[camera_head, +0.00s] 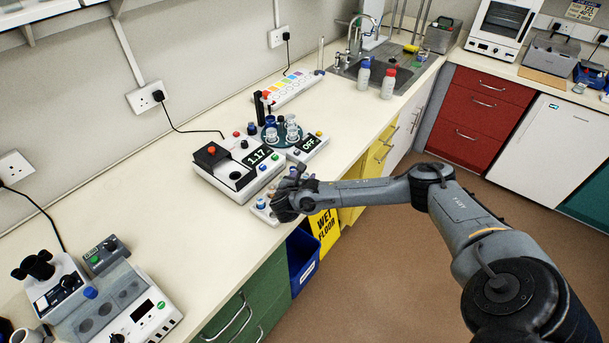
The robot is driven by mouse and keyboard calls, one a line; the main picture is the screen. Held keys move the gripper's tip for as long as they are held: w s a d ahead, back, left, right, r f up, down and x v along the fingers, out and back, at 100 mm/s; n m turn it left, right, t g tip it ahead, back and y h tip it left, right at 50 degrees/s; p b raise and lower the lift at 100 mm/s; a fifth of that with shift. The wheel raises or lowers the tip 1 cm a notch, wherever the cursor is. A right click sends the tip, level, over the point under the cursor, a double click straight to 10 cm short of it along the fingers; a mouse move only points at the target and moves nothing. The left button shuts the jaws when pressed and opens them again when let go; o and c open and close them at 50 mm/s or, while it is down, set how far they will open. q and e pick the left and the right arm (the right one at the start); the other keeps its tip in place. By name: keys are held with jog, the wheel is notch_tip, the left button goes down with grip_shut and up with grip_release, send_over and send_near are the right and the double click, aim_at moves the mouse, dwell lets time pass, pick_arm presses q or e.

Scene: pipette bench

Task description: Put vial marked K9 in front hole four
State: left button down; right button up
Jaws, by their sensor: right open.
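My right gripper (281,202) is open above a low pale rack (264,217) at the bench's front edge. The gripper and wrist hide much of this rack. A small blue-topped piece (261,203) shows at the rack's left end, beside the fingers. Several small vials or bottles stand on a round dark holder (270,143) farther back. No K9 mark is legible on any of them, and the front holes cannot be told apart. I cannot tell whether anything is between the fingers. My left gripper is not in view.
A white device (229,180) reading 1.17 stands left of the gripper, and a smaller box (307,147) reading OFF stands behind it. Another device (95,307) stands at lower left. Bare bench (150,215) lies between. A blue bin (303,262) and yellow sign (326,228) stand below the edge.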

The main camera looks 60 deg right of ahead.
jog(key=v, duration=1)
jog(key=s+a+f+m+y+p, duration=0.1)
jog(key=s+a+f+m+y, duration=0.25)
jog(key=a, duration=0.75)
jog(key=s+a+f+m+y, duration=0.2)
jog(key=s+a+f+y, duration=0.25)
jog(key=a, duration=0.55)
jog(key=s+a+r+m+y, duration=0.1)
jog(key=s+a+m+y, duration=0.1)
jog(key=s+m, duration=0.4)
jog(key=s+a+m+y, duration=0.2)
jog(key=s+m+y, duration=0.1)
jog(key=s+m, duration=0.4)
jog(key=shift+a+r+m, duration=0.4)
jog(key=shift+m, duration=0.25)
jog(key=shift+w, duration=0.1)
